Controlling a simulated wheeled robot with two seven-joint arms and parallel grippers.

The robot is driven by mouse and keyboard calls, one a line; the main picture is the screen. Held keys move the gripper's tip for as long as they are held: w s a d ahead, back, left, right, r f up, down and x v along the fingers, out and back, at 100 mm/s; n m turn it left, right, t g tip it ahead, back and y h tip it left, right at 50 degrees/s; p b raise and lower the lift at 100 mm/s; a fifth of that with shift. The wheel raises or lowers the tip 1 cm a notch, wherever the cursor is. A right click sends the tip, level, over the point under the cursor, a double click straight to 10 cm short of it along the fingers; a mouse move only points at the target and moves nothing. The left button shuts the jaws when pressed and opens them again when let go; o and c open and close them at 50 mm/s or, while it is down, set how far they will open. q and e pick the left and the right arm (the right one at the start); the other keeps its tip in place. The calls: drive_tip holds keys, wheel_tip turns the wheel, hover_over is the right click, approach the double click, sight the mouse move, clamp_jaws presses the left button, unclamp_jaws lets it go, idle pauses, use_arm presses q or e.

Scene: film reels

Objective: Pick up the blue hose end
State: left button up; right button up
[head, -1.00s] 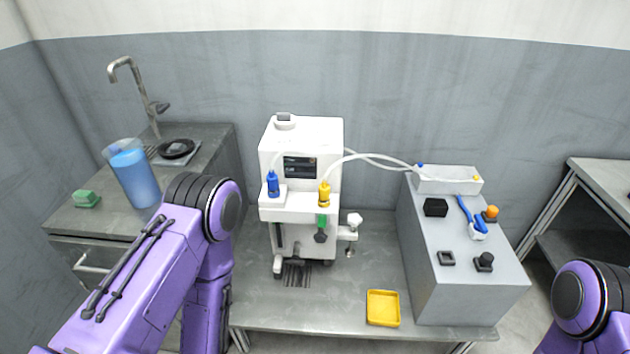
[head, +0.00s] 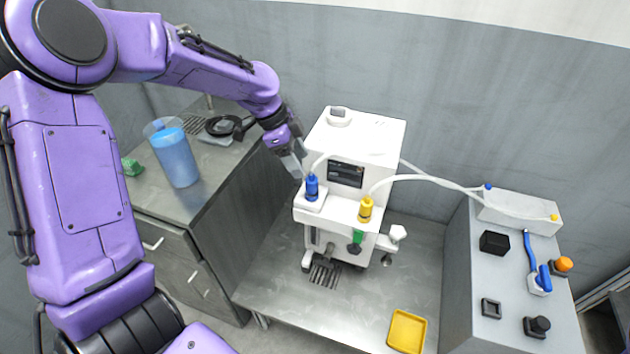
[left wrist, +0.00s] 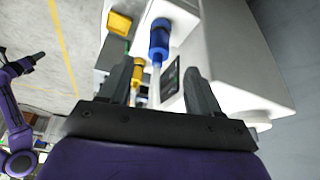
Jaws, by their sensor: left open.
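The blue hose end (head: 312,188) stands upright on a small white ledge (head: 309,204) at the left front of the white machine (head: 375,138). A pale hose comes off its top. My left gripper (head: 298,163) is open, just above and to the left of the blue hose end, apart from it. In the left wrist view the blue hose end (left wrist: 159,39) lies beyond the gap between the open fingers (left wrist: 158,82), with nothing held. The yellow hose end (head: 366,208) stands to its right on the machine.
A jug of blue liquid (head: 175,157) and a black coiled item (head: 222,126) are on the left counter. A yellow tray (head: 407,331) lies on the table front. A grey box (head: 487,285) with a blue brush-like tool (head: 537,265) stands right. Pale hoses arc to it.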

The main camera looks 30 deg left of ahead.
sight(310, 180)
use_arm(q)
drive_tip(key=x, duration=0.8)
drive_tip(key=shift+d+f, duration=0.15)
drive_tip(key=shift+d, duration=0.05)
drive_tip(key=c, duration=1.1)
